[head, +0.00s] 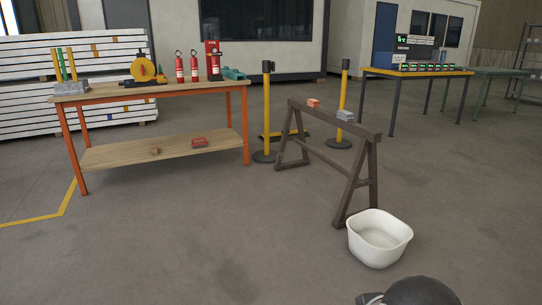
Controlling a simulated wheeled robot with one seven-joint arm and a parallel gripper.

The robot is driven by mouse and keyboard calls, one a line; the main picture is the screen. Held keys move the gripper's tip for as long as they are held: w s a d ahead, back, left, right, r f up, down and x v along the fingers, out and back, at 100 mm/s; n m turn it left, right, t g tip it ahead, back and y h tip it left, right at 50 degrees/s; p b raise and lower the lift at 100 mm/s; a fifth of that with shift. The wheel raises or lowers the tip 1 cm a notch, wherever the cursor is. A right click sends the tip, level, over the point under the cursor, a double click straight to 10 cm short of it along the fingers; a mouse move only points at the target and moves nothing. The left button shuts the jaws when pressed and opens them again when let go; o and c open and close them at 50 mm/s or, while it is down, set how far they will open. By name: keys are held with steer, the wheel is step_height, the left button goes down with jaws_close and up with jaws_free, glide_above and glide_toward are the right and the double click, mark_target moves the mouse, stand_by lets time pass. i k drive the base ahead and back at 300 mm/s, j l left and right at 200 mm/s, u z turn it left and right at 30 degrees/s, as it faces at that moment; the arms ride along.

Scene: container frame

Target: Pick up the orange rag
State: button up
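A small folded orange item that looks like the orange rag (313,102) lies on the top beam of a dark wooden sawhorse (362,130), toward its far end. A similar grey folded item (345,115) lies on the same beam, nearer to me and apart from it. A dark rounded part of my own arm shows at the bottom right edge. My gripper's fingers are not in view, and nothing touches the orange rag.
A white tub (380,256) stands on the floor by the sawhorse's near leg. Yellow posts (267,110) stand behind it. An orange-legged workbench (200,92) with fire extinguishers (180,66) is at left; a yellow-edged table (415,71) at back right. Floor in front is clear.

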mark_target(313, 103)
steer(key=i, duration=2.5)
steer(key=i+j+z, duration=0.1)
steer(key=i, duration=1.15)
steer(key=i+j, duration=0.1)
steer(key=i, duration=1.15)
steer(key=i+j+z, duration=0.1)
steer(key=i+z, duration=0.35)
steer(key=k, duration=0.05)
